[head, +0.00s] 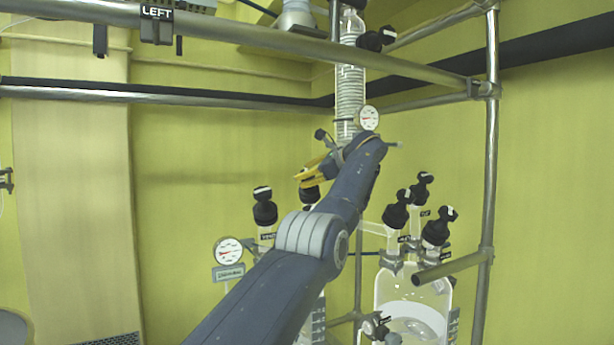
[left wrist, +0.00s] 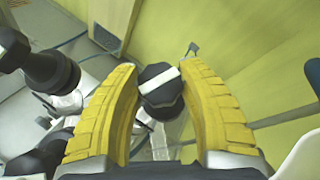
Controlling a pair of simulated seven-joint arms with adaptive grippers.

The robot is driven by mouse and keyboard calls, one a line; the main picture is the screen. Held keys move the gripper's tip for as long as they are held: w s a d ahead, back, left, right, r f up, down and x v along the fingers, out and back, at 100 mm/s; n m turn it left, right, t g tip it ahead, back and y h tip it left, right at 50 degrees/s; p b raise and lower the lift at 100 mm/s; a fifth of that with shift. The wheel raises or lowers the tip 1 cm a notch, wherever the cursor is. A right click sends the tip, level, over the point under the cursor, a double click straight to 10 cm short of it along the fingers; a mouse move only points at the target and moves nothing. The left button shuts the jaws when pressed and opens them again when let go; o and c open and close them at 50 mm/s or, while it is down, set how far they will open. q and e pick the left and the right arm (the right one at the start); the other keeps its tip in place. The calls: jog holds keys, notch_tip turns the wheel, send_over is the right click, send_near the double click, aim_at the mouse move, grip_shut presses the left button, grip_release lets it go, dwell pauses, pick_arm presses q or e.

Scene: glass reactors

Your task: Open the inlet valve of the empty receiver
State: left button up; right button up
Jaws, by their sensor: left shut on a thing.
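My left gripper (head: 312,174) has yellow fingers and reaches down over a black valve knob (head: 309,196) in the head view. In the left wrist view the fingers (left wrist: 158,78) stand on both sides of a black knob with a white stripe (left wrist: 162,92) and are shut on it. Another black-knobbed valve (head: 265,208), with a small label below it, stands to the left. The vessel under these valves is mostly hidden behind my left arm, so I cannot see what it holds. My right gripper is not in view.
A glass vessel (head: 385,290) with several black-knobbed valves stands at the right. A round gauge (head: 228,250) is left of my arm, another gauge (head: 368,117) beside the coiled glass column (head: 350,90). Metal rails (head: 240,97) cross above; a post (head: 491,150) stands right.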

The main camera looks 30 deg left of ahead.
pick_arm(q)
jog(key=o, duration=1.2)
jog(key=shift+a, duration=0.1)
jog(key=shift+f+m+t, duration=0.1)
jog(key=shift+m+t, duration=1)
jog(key=shift+m, duration=0.1)
